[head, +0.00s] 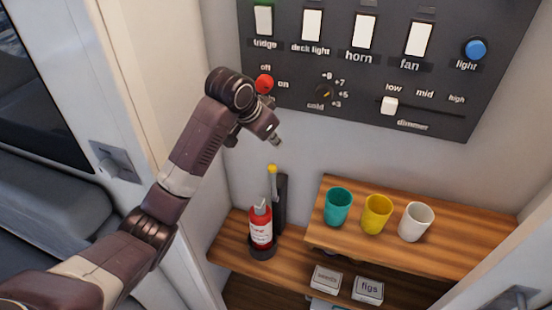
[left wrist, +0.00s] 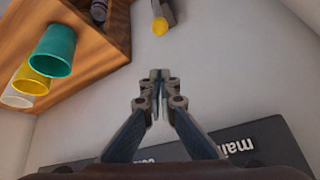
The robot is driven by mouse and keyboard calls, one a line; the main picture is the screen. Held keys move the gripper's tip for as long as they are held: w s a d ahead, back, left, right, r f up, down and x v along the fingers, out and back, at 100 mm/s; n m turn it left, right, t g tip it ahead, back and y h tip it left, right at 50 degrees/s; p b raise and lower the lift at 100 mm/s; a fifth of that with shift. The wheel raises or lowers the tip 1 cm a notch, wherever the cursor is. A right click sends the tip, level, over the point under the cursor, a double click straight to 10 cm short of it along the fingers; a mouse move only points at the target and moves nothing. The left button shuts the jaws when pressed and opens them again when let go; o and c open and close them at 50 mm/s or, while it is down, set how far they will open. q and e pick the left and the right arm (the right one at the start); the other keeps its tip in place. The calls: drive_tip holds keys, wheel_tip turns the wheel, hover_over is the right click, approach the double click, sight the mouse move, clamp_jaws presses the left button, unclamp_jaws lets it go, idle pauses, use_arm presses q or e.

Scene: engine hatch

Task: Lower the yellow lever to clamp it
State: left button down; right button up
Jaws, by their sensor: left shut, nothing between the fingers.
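The yellow lever's round knob (head: 273,168) tops an upright light-coloured stem beside a dark bracket (head: 281,203), just right of the red extinguisher (head: 261,226) on the wooden shelf. In the left wrist view the yellow knob (left wrist: 160,26) shows near the top, beyond my fingertips and apart from them. My left gripper (head: 277,141) is shut and empty, a little above the knob in the head view and in front of the panel's lower edge. Its closed fingertips also show in the left wrist view (left wrist: 160,75). My right gripper is in neither view.
Teal (head: 338,206), yellow (head: 376,214) and white (head: 415,221) cups stand on the raised wooden shelf at right. The dark switch panel (head: 440,75) hangs above. Small boxes, one labelled figs (head: 368,290), sit lower. Bare wall lies between lever and panel.

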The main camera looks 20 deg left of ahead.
use_arm(q)
drive_tip(key=shift+w+a+r, duration=0.1)
drive_tip(key=shift+w+r, duration=0.1)
drive_tip(key=shift+r, duration=0.15)
drive_tip(key=shift+f, duration=0.1)
drive_tip(key=f+p, duration=0.2)
drive_tip(key=f, duration=0.1)
drive_tip(key=w+f+p, duration=0.1)
drive_tip(key=f+p, duration=0.1)
drive_tip(key=f, duration=0.1)
drive_tip(key=w+f+p, duration=0.1)
drive_tip(key=f+p, duration=0.1)
drive_tip(key=f, duration=0.1)
drive_tip(key=shift+a, duration=0.15)
drive_tip(key=shift+f, duration=0.1)
idle(0.3)
